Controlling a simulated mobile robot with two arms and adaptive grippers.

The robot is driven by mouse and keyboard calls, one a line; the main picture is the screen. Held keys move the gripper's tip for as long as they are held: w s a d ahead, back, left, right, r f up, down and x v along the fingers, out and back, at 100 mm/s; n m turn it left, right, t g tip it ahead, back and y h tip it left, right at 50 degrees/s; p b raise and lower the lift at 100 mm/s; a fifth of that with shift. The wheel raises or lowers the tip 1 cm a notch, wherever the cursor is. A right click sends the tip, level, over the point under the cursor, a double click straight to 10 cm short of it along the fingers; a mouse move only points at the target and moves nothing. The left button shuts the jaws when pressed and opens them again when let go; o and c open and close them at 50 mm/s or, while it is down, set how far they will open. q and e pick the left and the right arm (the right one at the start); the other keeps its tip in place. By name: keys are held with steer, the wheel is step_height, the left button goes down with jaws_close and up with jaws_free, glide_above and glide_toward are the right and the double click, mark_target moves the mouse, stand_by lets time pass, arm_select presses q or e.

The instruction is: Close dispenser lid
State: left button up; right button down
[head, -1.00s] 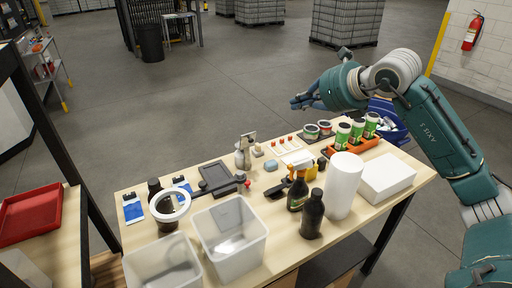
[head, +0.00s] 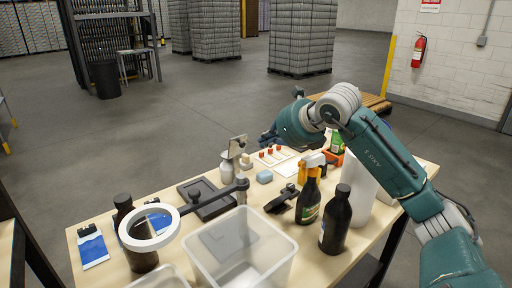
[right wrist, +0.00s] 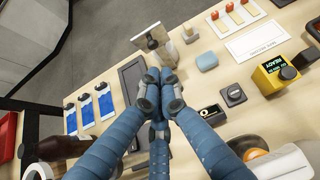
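The likely dispenser is a small silver pot (head: 227,170) near the far edge of the table, with a flat plate-like lid (head: 238,146) standing up above it. The lid (right wrist: 150,38) also shows tilted up in the right wrist view, just beyond my fingertips. My right gripper (head: 268,137) is above the table's far side, just right of the raised lid. In the right wrist view my gripper's fingertips (right wrist: 158,82) are together with nothing seen between them. I cannot tell whether they touch the lid. My left gripper is not in view.
A blue sponge (head: 265,176), a spray bottle (head: 308,200), a dark bottle (head: 337,222) and a white cylinder (head: 360,190) stand right of the pot. A ring magnifier (head: 150,208), a dark tray (head: 205,200) and a clear bin (head: 240,255) are nearer and left.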

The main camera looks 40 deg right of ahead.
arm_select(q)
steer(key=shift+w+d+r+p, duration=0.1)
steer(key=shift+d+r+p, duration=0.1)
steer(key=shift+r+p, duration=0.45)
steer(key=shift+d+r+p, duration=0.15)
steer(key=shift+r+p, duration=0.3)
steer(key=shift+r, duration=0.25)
arm_select(e)
steer(key=x, duration=0.8)
steer(key=shift+w+f, duration=0.2)
steer(key=shift+w, duration=0.05)
steer(key=shift+a, duration=0.1)
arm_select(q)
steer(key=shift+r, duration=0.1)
